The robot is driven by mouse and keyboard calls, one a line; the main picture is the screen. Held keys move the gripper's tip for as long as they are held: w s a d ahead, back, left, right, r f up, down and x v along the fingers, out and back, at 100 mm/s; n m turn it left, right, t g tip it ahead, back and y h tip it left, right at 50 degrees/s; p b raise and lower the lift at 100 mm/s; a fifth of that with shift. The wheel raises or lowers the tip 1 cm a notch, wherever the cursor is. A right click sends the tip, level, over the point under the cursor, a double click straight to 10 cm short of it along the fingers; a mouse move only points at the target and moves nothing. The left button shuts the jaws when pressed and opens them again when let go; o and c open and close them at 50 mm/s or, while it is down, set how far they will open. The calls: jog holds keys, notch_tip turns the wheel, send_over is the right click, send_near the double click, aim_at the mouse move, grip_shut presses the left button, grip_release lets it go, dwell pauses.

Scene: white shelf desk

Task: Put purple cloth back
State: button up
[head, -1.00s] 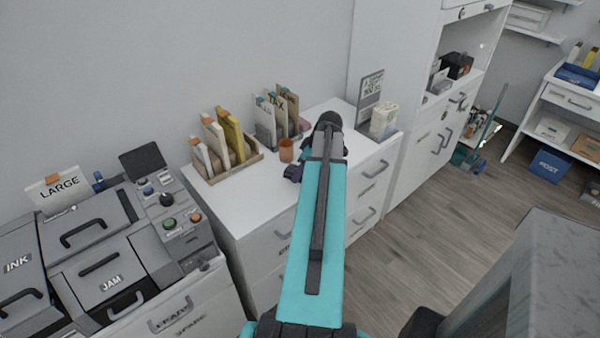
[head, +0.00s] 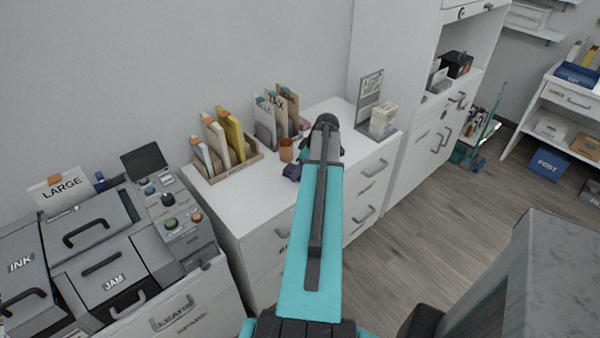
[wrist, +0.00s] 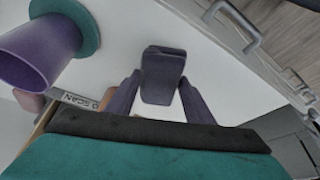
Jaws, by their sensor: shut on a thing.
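My gripper (wrist: 159,84) shows in the wrist view with its two dark purple fingers on either side of a dark purple-grey piece, the purple cloth (wrist: 163,76). It is shut on this piece, over the white desk top. In the head view my gripper (head: 292,172) is a small dark shape low over the desk top, just left of my arm. My arm hides most of it and the cloth there. A mauve-pink item (head: 304,125) lies by the wall, right of the file holder; it also shows in the wrist view (wrist: 29,100).
The white desk (head: 225,196) carries an orange cup (head: 286,151), a wooden file rack (head: 246,167) and a grey file holder (head: 268,138). A purple cup (wrist: 40,55) on a teal disc (wrist: 88,28) stands close in the wrist view. A sign (head: 369,90) stands at right.

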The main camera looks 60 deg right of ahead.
jog(key=shift+f, duration=0.85)
jog(key=shift+f, duration=0.15)
jog(key=o, duration=1)
jog(key=shift+r, duration=0.25)
jog(key=shift+b+v, duration=0.9)
jog(key=shift+v, duration=5)
